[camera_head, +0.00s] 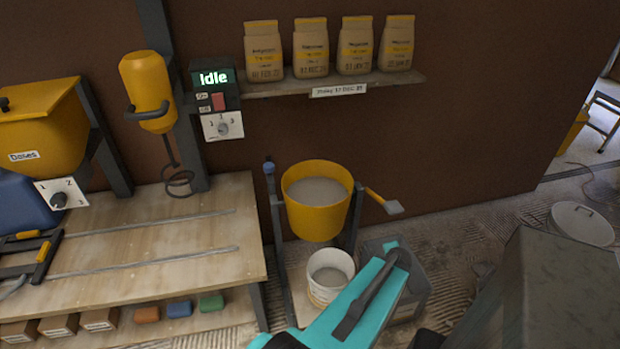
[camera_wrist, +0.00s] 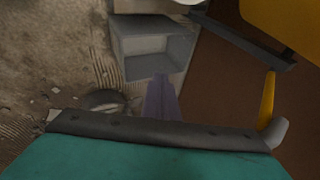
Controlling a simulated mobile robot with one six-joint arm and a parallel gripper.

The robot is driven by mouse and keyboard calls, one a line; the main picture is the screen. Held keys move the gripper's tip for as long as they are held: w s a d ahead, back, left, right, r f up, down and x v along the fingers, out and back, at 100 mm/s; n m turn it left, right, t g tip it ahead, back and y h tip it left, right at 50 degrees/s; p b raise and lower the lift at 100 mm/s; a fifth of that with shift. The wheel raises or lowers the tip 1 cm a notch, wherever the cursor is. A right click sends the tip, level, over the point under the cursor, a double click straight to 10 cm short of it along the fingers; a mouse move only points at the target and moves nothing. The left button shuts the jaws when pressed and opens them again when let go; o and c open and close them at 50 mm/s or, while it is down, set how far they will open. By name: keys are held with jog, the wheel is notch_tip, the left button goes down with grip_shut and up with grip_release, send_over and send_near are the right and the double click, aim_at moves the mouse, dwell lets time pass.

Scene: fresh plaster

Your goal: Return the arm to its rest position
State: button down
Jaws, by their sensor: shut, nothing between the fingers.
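My teal arm (camera_head: 352,305), with a dark bar along it, reaches up from the bottom middle of the head view. It passes in front of the grey bin (camera_head: 418,300), hiding part of it. In the wrist view, my gripper (camera_wrist: 161,90) shows as a narrow purplish shape beyond the dark bar. It is shut and empty, pointing toward the open grey bin (camera_wrist: 152,44). I cannot tell its exact distance from the bin.
A yellow mixing bucket (camera_head: 317,215) with grey contents hangs in a stand above a white pail (camera_head: 329,272). A workbench (camera_head: 200,214) stands left. A large grey block (camera_head: 565,295) is at right. Bags (camera_head: 310,50) line the shelf. The display (camera_head: 214,77) reads "Idle".

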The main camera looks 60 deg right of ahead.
jog(key=shift+w, duration=0.1)
